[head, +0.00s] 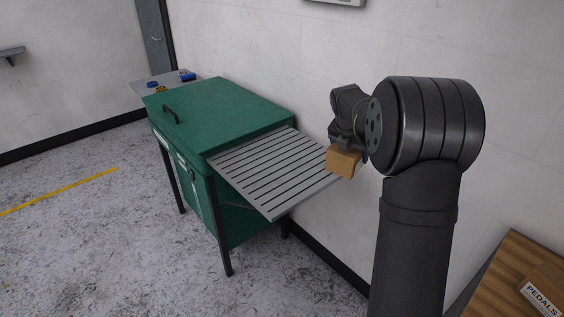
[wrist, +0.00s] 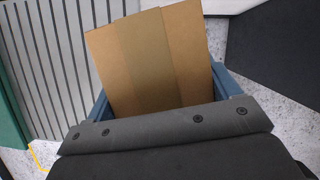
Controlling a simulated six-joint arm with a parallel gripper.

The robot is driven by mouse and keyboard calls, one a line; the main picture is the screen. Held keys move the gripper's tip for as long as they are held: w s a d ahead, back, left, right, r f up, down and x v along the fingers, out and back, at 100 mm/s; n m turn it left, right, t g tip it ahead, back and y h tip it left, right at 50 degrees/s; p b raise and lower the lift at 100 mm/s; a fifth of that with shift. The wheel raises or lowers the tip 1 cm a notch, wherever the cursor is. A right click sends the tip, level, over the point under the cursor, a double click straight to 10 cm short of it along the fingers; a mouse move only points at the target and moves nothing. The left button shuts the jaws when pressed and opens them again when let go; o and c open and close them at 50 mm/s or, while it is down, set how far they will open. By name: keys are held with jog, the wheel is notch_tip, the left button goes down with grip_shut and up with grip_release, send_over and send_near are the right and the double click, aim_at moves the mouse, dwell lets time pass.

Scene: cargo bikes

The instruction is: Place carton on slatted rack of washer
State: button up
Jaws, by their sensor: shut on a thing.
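The brown cardboard carton (head: 344,162) hangs from my gripper (head: 352,148), near the right edge of the rack. My gripper is shut on the carton; in the wrist view the carton (wrist: 150,60) sits between the blue fingers (wrist: 160,92). The grey slatted rack (head: 262,165) projects from the right side of the green washer (head: 215,118). In the wrist view, the rack (wrist: 65,60) lies left of the carton. No carton is on the rack. The carton's underside is hidden, and I cannot tell its exact height above the rack.
A shelf (head: 140,88) on the washer's far side holds small blue and orange items. A wooden surface with a box labelled PEDALS (head: 543,296) is at lower right. The white wall runs close behind the rack. The slats are clear.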

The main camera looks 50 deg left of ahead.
jog(key=s+a+f, duration=0.2)
jog(key=s+a, duration=0.2)
jog(key=a, duration=0.2)
jog(key=s+a+f+n, duration=0.1)
jog(key=s+a+f, duration=0.1)
jog(key=s+a, duration=0.2)
jog(key=s+a+f+n, duration=0.1)
jog(key=s+a+f, duration=0.2)
jog(key=a, duration=0.5)
jog(key=shift+s+f+y, duration=0.1)
jog(key=shift+s+y, duration=0.3)
jog(key=shift+s, duration=0.15)
jog(key=shift+s+a+f, duration=0.1)
jog(key=shift+f, duration=2)
jog(key=shift+f, duration=0.1)
jog(key=o, duration=1.1)
jog(key=v, duration=1.2)
